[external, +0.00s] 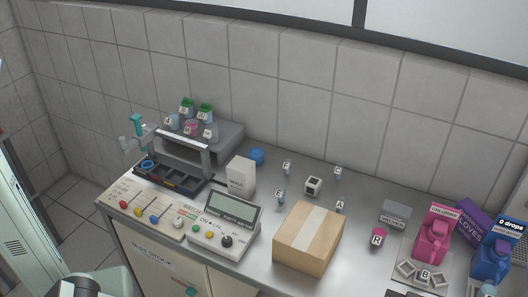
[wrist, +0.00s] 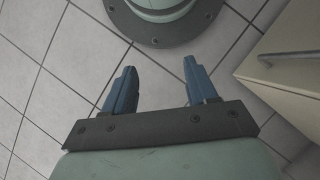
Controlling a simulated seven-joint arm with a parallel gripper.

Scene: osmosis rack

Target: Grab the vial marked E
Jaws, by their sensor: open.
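Several small clear vials with white letter tags stand on the steel bench in the external view. One vial (external: 281,197) is left of the cardboard box, and its tag may read E. Another vial (external: 287,168) behind it has a similar tag, E or F. The letters are too small to be sure. Two more vials stand at the right, one farther back (external: 338,173) and one near the box (external: 340,206). My gripper (wrist: 160,66) is open and empty in the wrist view, over the tiled floor and away from the vials.
A cardboard box (external: 308,238) stands at the bench front, beside a control unit with a display (external: 233,208). A grey rack (external: 183,140) at the left holds several tagged containers.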

